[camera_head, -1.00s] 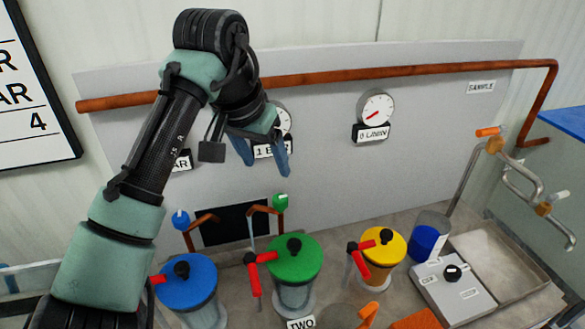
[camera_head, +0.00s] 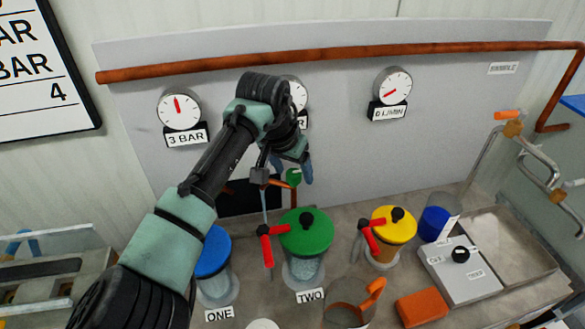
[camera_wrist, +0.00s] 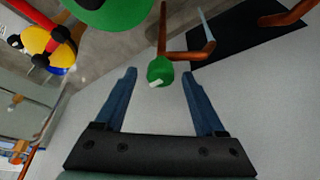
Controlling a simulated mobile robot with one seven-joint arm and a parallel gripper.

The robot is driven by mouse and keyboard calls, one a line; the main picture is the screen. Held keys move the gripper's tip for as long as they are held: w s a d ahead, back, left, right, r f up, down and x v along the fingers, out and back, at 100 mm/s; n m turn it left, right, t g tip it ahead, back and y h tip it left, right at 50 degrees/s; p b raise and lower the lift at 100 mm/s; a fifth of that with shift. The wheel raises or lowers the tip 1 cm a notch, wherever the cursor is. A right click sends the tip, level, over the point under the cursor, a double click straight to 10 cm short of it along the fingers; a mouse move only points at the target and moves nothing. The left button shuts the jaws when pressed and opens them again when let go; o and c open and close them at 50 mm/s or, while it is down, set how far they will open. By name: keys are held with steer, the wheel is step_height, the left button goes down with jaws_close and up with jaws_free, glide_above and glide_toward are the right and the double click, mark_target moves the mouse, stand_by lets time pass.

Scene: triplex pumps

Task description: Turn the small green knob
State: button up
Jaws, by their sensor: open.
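The small green knob (camera_head: 293,177) sits on a copper pipe in front of the back panel, above the large green-lidded pump (camera_head: 306,232) labelled TWO. In the wrist view the knob (camera_wrist: 160,72) has a white mark and lies between the tips of my gripper (camera_wrist: 159,75). My gripper (camera_head: 292,172) is open, its blue fingers on either side of the knob. I see a gap at each side of the knob in the wrist view, with no clear contact. In the head view my gripper partly hides the knob's surroundings.
The blue-lidded pump (camera_head: 213,252) labelled ONE stands left, partly behind my arm. The yellow-lidded pump (camera_head: 394,226) stands right. Gauges (camera_head: 179,110) and a long copper pipe (camera_head: 330,64) are on the panel.

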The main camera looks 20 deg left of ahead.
jaws_close()
stand_by(0.3)
